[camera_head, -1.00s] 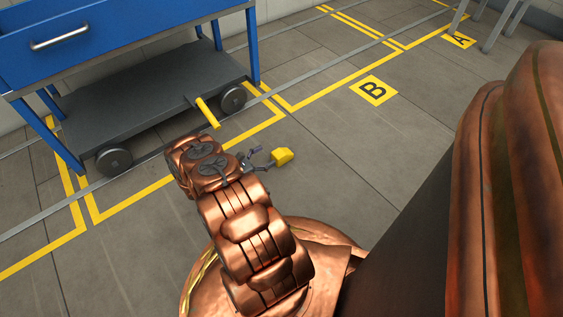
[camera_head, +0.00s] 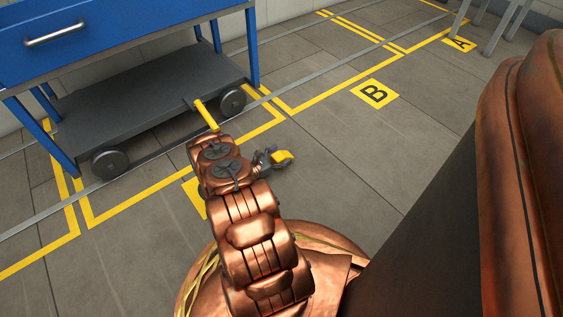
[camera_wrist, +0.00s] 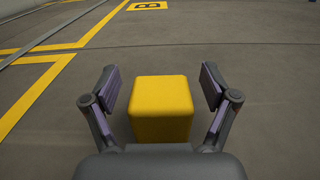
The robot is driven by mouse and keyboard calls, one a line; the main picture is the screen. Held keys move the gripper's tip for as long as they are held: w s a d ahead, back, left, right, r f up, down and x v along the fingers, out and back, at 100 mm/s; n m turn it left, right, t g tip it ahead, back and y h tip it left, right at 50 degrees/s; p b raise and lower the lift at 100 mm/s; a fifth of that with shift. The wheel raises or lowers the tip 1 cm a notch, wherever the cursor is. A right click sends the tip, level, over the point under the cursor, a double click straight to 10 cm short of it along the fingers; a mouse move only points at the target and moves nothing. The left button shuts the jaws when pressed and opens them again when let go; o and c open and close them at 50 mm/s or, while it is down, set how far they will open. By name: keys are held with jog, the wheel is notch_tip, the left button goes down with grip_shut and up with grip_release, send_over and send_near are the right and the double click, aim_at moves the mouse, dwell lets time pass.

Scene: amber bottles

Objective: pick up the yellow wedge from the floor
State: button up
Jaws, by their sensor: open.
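The yellow wedge (camera_wrist: 161,106) sits on the grey floor and shows as a blocky shape in the middle of the wrist view. My gripper (camera_wrist: 161,88) is open, with one finger on each side of the wedge and a visible gap at both sides. In the head view the wedge (camera_head: 283,157) lies just right of my arm's end, at the tips of my gripper (camera_head: 272,156). The near bottom part of the wedge is hidden behind the gripper's palm in the wrist view.
Yellow lines and a "B" floor marker (camera_head: 375,93) are flat. Floor right of the wedge is clear.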

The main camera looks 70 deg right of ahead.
jog(key=shift+s+d, duration=0.1)
jog(key=shift+d, duration=0.05)
jog(key=c, duration=1.5)
jog(key=shift+r, duration=0.15)
